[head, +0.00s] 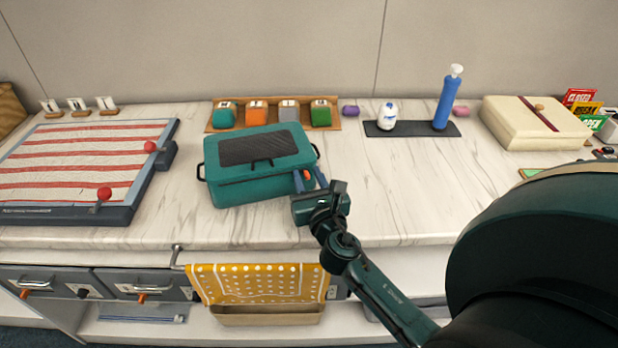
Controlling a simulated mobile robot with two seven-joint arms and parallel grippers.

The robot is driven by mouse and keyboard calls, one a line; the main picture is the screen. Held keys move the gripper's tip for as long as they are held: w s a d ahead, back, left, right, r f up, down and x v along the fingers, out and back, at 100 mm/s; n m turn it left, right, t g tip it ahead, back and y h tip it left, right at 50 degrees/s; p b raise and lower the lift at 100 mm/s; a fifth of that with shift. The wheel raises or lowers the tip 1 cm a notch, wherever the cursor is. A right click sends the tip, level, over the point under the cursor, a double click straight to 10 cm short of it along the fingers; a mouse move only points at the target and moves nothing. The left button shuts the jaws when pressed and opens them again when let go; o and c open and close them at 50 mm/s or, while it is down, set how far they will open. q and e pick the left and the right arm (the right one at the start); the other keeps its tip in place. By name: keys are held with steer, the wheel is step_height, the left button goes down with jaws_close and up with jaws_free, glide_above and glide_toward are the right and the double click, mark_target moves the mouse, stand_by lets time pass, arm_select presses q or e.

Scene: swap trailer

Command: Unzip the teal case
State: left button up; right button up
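The teal case (235,189) sits on the marble counter left of the middle, with a dark mesh panel and a handle on its closed lid. It has a dark loop at each end. A small orange-red tab (307,174) shows at its front right corner. My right gripper (309,177) is at that corner, its two blue fingers apart, one on each side of the tab. I cannot tell whether they touch it. My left gripper is not in view.
A red-striped board (75,160) with red knobs lies at left. Coloured blocks (257,112) stand on a wooden tray behind the case. A white bottle (387,116) and a blue pump (447,100) stand on a dark mat. A cream box (535,125) is at right. A yellow dotted towel (257,283) hangs in front.

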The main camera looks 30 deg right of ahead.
jaws_close()
steer(key=shift+a, duration=0.1)
stand_by(0.4)
